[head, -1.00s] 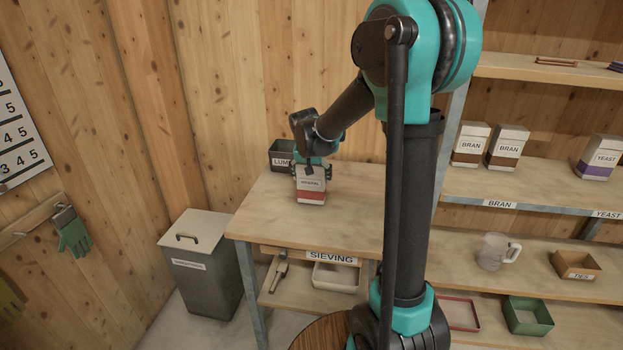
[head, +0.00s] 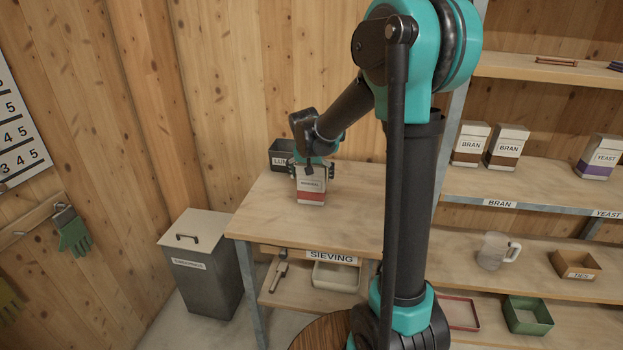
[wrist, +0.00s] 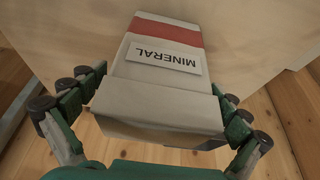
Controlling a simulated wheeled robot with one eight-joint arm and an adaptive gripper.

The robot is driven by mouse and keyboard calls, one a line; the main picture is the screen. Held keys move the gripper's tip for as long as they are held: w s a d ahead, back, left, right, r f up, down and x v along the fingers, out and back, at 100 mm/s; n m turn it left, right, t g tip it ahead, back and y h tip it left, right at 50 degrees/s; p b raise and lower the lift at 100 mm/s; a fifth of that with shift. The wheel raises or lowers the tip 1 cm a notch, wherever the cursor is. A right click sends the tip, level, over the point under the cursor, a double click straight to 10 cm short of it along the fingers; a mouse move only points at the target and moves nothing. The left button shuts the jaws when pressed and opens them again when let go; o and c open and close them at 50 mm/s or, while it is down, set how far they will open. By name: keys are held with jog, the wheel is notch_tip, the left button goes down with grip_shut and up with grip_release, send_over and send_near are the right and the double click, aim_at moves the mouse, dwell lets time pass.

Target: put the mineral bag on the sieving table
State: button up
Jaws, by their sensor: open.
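The mineral bag (head: 311,187), white with a red band and a MINERAL label, stands upright on the sieving table (head: 265,212), near its back. It also shows in the wrist view (wrist: 165,60), its folded top closest to the camera. My gripper (head: 312,171) is at the top of the bag, its fingers on either side. In the wrist view the fingers (wrist: 158,105) are spread apart, with the bag between them. The gripper is open. Whether a finger touches the bag is hard to tell.
A dark bin labelled LUMPS (head: 281,154) stands behind the bag on the table. A grey lidded bin (head: 203,265) stands on the floor at left. Shelves at right hold bran bags (head: 470,145) and a yeast bag (head: 599,158). The table's front and left are clear.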

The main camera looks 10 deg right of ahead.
jog(key=v, duration=1.1)
jog(key=s+d+f+n, duration=0.1)
jog(key=s+d+f, duration=0.2)
jog(key=s+f, duration=0.3)
jog(key=s+d+f+n+y, duration=0.1)
jog(key=s+d+f, duration=0.2)
jog(key=s+f, duration=0.3)
jog(key=s+d+f+n, duration=0.1)
jog(key=s+d+f, duration=0.2)
jog(key=s, duration=1)
jog(key=shift+s+f+n, duration=0.15)
jog(key=shift+f, duration=0.55)
jog(key=shift+s+f+n, duration=0.15)
jog(key=shift+f, duration=0.55)
jog(key=shift+c, duration=0.2)
